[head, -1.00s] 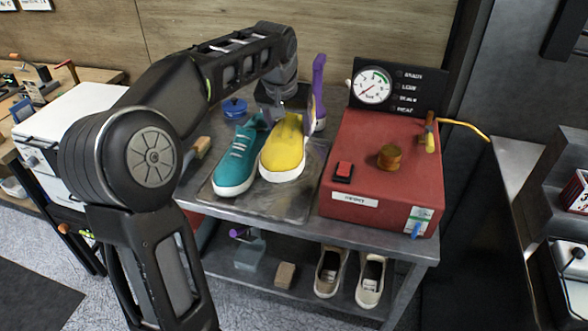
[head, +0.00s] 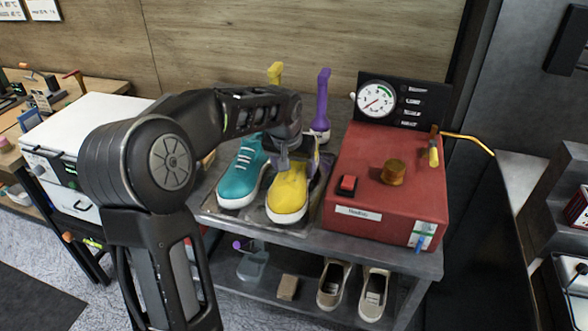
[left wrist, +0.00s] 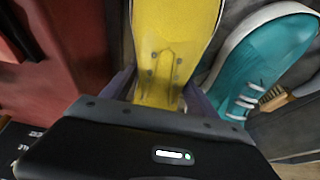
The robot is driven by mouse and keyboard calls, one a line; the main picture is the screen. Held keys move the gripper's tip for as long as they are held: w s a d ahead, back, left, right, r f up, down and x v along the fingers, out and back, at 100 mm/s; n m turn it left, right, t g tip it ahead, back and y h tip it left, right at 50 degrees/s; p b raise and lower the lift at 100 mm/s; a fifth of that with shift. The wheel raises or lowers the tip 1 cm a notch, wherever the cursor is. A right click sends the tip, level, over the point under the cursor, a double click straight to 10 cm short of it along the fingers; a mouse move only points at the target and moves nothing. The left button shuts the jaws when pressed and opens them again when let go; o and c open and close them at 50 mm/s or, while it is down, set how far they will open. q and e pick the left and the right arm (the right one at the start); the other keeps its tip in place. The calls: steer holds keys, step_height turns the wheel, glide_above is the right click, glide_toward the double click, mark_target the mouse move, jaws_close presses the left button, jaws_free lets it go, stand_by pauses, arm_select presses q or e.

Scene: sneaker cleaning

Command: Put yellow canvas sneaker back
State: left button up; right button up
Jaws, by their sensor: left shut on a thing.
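The yellow canvas sneaker (head: 288,195) is at the right part of the grey metal tray (head: 222,217), toe toward the front. My left gripper (head: 290,158) is shut on its rear part from behind and above. I cannot tell whether its sole touches the tray. In the left wrist view the sneaker (left wrist: 172,45) runs between the fingers, with eyelets showing and no laces seen. The teal sneaker (head: 240,180) stands close beside it on the left, and also shows in the left wrist view (left wrist: 262,62). My right gripper is not in view.
A red machine (head: 390,200) with a gauge (head: 375,100) stands close on the right. Purple-handled (head: 322,95) and yellow-handled (head: 275,73) tools rise behind. Beige shoes (head: 350,288) sit on the lower shelf (head: 305,307).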

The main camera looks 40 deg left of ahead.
arm_select(q)
steer(key=shift+f, duration=0.45)
steer(key=shift+f, duration=0.1)
steer(key=o, duration=1.8)
steer(key=b+v, duration=0.1)
steer(key=v, duration=1.1)
